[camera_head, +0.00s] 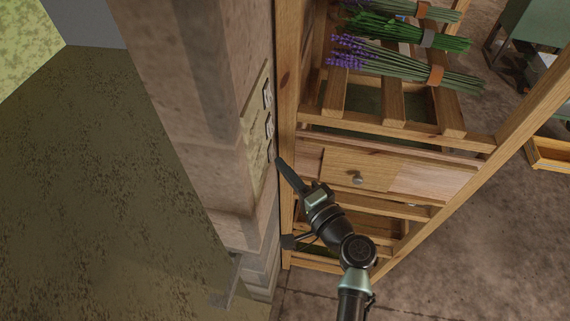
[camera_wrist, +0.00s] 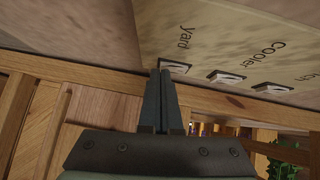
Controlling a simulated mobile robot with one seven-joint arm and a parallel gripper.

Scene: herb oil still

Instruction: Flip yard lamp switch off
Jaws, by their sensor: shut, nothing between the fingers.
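The yard lamp switch (camera_wrist: 176,66) is a small pale rocker in a dark-edged frame, under the word "yard" on a beige plate (camera_wrist: 225,35) in the wrist view. The plate (camera_head: 254,148) also shows on the wall side of a post in the head view, seen at a steep slant. My gripper (camera_wrist: 162,73) is shut and empty, its fingertips at the near edge of the yard switch, partly covering it. In the head view my gripper (camera_head: 280,162) points at the plate's lower end. I cannot tell whether the tips touch the switch, or which way it is set.
The cooler switch (camera_wrist: 226,77) and a third switch (camera_wrist: 272,88) sit beside it on the plate. A wooden rack with a drawer (camera_head: 358,170) stands close on the right, holding lavender bundles (camera_head: 400,66). Open floor (camera_head: 480,250) lies right of the rack.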

